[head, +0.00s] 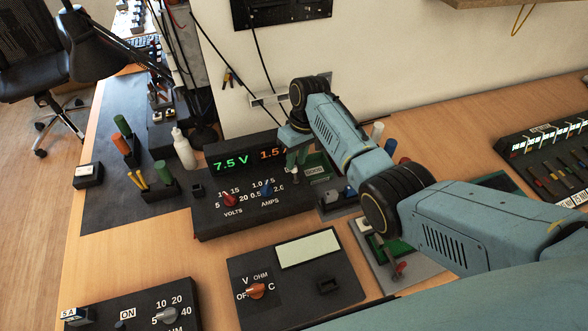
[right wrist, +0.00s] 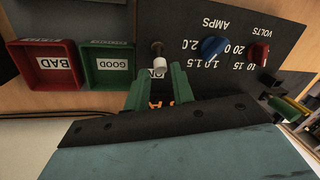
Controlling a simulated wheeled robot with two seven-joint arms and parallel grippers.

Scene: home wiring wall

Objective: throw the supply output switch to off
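The black supply box (head: 222,216) stands on the bench, its display lit with 7.5 V and an orange reading partly hidden. A red volts knob (head: 230,199) and a blue amps knob (head: 266,190) are on its face. In the right wrist view the output switch (right wrist: 159,62) is a small lever with a white tip, leaning toward the ON label. My right gripper (head: 297,163) is over the right part of the box and hides the switch in the head view. Its green fingers (right wrist: 158,76) are apart, with the switch tip between or just beyond their tips. My left gripper is not in view.
The green GOOD bin (right wrist: 108,65) and red BAD bin (right wrist: 45,70) stand beside the supply. A meter with a dial (head: 315,245) lies in front of it. Another dial box (head: 135,312) is at lower left. A white bottle (head: 183,150) and handled tools stand left.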

